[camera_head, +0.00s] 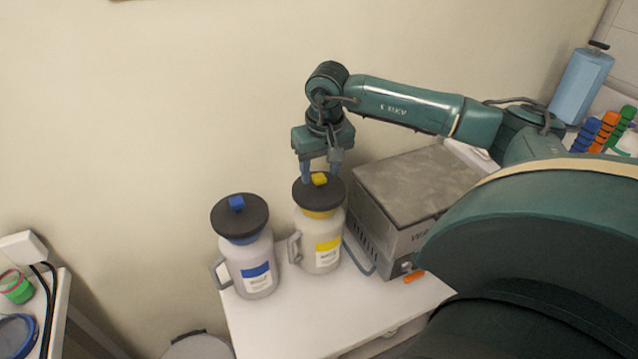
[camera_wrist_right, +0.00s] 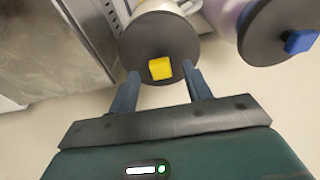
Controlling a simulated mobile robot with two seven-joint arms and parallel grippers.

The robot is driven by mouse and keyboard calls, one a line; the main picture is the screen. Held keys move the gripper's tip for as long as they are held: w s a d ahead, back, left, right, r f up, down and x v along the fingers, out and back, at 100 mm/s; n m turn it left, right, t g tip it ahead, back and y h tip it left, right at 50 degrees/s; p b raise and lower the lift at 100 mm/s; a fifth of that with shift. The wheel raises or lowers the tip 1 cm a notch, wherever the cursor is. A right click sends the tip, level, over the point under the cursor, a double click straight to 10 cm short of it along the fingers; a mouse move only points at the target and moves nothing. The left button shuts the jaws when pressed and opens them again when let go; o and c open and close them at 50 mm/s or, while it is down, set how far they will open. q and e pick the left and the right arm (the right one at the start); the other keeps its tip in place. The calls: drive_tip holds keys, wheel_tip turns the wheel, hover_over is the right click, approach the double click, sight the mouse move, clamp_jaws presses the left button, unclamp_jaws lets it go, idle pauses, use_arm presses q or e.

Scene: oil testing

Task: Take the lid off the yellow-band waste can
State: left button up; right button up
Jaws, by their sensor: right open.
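The yellow-band waste can (camera_head: 322,247) stands upright on the white table, with a grey handle on its left. Its dark round lid (camera_head: 302,196) with a yellow knob (camera_head: 319,179) is on it. My right gripper (camera_head: 320,176) is above this lid, fingers pointing down. In the right wrist view the fingers (camera_wrist_right: 160,85) are apart, near the two sides of the yellow knob (camera_wrist_right: 160,68), with nothing held. Whether they touch the lid (camera_wrist_right: 160,42) is unclear. My left gripper does not show.
A similar can with a blue band (camera_head: 252,270) and blue-knobbed lid stands close on the left. A grey metal box (camera_head: 415,185) stands close on the right. The wall is behind. The front of the white table (camera_head: 310,320) is clear.

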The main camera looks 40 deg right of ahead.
drive_tip(key=shift+w+f, duration=0.15)
drive_tip(key=shift+f, duration=0.75)
drive_tip(key=shift+c, duration=0.2)
drive_tip(key=c, duration=1)
